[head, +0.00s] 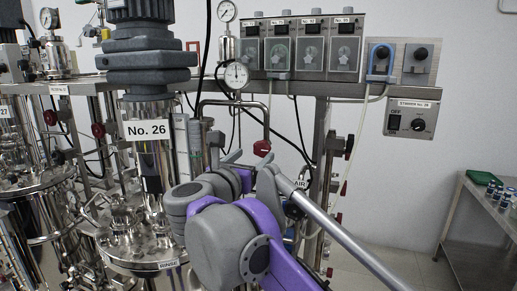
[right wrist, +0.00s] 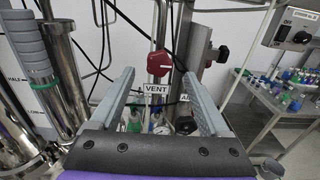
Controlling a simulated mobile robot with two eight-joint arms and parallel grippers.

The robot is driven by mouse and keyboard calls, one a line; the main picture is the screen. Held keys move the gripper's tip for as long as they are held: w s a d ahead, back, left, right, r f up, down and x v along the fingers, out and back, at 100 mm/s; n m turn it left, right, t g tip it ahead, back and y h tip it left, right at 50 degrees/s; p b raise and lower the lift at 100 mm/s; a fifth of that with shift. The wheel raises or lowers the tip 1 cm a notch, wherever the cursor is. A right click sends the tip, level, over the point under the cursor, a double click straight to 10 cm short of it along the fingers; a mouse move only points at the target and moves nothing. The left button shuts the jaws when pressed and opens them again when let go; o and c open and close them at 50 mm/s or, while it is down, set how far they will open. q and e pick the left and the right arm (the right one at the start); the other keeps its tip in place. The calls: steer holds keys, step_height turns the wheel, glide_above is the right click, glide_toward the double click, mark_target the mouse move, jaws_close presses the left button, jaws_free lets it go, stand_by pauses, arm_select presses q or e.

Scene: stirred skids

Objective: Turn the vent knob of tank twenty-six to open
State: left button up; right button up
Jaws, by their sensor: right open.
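Tank twenty-six (head: 147,155) stands left of centre in the head view, with a "No. 26" plate on its steel neck. The red vent knob (right wrist: 158,63) sits above a "VENT" label (right wrist: 154,89) in the right wrist view. A red knob (head: 262,148) also shows in the head view just beyond my right gripper (head: 250,162). My right gripper (right wrist: 158,82) is open and empty. Its two grey fingers point toward the vent knob, one on each side in the picture, with the knob beyond the tips. My left gripper is not in view.
A steel post (right wrist: 189,60) stands right of the vent knob, with a dark red knob (right wrist: 215,53) beside it. Pump units (head: 311,45) and a stirrer control box (head: 412,119) hang on the rack above. A side table (head: 470,215) stands far right, with free floor before it.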

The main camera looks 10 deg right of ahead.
mark_target(261, 148)
steer(key=x, duration=0.5)
steer(key=shift+w+d, duration=0.2)
steer(key=shift+w, duration=0.1)
jaws_close()
